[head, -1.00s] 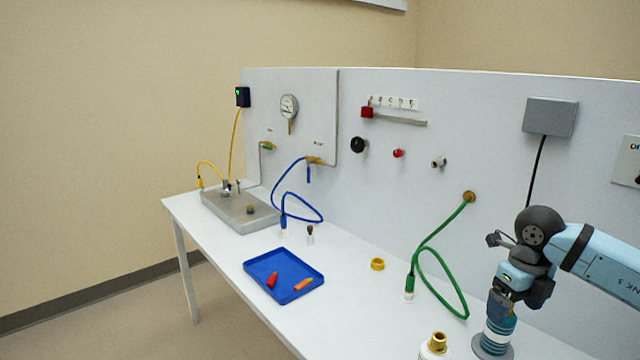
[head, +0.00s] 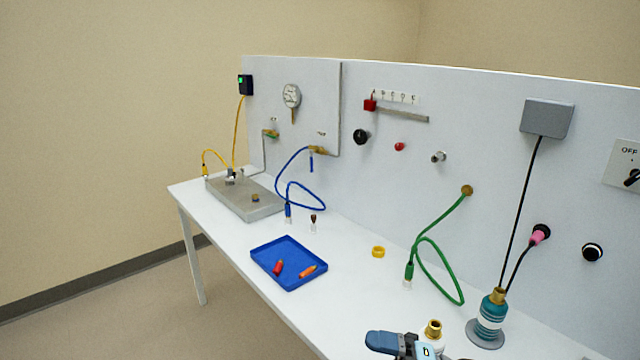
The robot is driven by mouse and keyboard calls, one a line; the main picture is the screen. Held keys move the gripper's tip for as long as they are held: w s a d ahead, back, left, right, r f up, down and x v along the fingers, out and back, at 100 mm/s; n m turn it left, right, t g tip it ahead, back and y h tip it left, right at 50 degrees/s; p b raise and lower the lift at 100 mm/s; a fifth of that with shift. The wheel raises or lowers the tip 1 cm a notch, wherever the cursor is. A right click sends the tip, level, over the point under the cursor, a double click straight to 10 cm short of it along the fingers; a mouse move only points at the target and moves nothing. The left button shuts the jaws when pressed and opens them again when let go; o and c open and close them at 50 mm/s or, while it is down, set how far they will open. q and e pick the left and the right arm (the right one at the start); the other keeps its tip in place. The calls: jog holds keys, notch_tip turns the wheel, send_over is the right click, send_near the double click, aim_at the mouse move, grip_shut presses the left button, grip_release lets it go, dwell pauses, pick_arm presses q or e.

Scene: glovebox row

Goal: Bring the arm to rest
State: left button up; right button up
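My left gripper is not in view. A teal-banded cylinder with a brass neck (head: 489,320) stands upright on the table, clear of the gripper.
A white bottle with a brass top (head: 433,331) stands close beside the gripper. The blue tray (head: 262,269) holds a red and an orange piece. A yellow ring (head: 378,252) and a green hose (head: 447,289) lie farther back. A pink plug (head: 540,234) sits at the panel.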

jog(key=s+d+f+m+t+h+p, duration=0.1)
jog(key=s+d+f+m+t+h, duration=0.1)
jog(key=s+f+m+h, duration=0.3)
jog(key=s+d+f+m+t+h+p, duration=0.2)
jog(key=s+d+f+m+h, duration=0.3)
jog(key=m, duration=0.9)
jog(key=s+d+f+m+t+h+p, duration=0.2)
jog(key=s+d+f+m+t+h, duration=0.2)
jog(key=f+m, duration=0.5)
jog(key=shift+s+f+m+h, duration=0.35)
jog(key=shift+s+m+h, duration=0.35)
jog(key=shift+s+h, duration=0.5)
